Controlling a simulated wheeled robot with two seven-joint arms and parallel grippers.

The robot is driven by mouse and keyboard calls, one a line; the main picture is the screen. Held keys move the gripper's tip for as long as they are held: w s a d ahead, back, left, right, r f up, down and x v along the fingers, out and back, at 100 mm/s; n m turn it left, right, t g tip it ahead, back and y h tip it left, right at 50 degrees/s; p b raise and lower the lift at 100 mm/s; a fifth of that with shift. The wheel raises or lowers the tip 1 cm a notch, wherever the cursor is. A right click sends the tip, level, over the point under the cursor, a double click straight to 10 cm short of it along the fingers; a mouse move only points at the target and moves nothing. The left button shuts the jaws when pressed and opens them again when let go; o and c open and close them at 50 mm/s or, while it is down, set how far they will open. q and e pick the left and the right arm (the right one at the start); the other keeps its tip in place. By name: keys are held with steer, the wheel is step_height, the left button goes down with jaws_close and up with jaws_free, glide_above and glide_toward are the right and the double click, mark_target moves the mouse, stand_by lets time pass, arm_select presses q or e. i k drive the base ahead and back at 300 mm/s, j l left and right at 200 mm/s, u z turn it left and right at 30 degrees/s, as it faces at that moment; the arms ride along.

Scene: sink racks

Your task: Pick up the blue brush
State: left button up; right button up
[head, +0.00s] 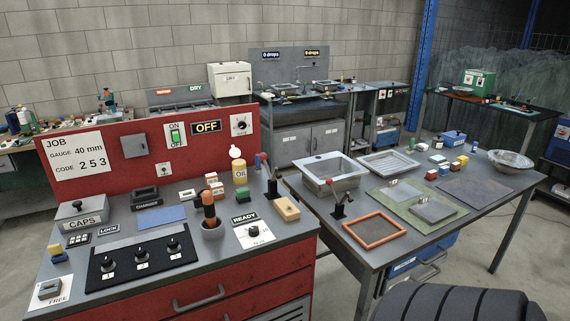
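I cannot make out a blue brush for certain. A small blue and yellow piece (57,253) stands at the left end of the red-backed bench, too small to identify. A flat blue pad (162,214) lies on that bench, and a blue box (454,138) is at the back of the right-hand table. The sink station (300,90) stands farther back under two drops signs; the small items on it are too small to tell apart. Neither of my grippers is in view.
The grey table (480,212) carries a metal basin (333,172), a tray, mats and an orange frame (374,230). A dark ribbed shape (460,303) fills the bottom right. Floor shows between the stations.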

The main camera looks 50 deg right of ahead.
mark_target(258, 167)
steer(key=z, duration=1.4)
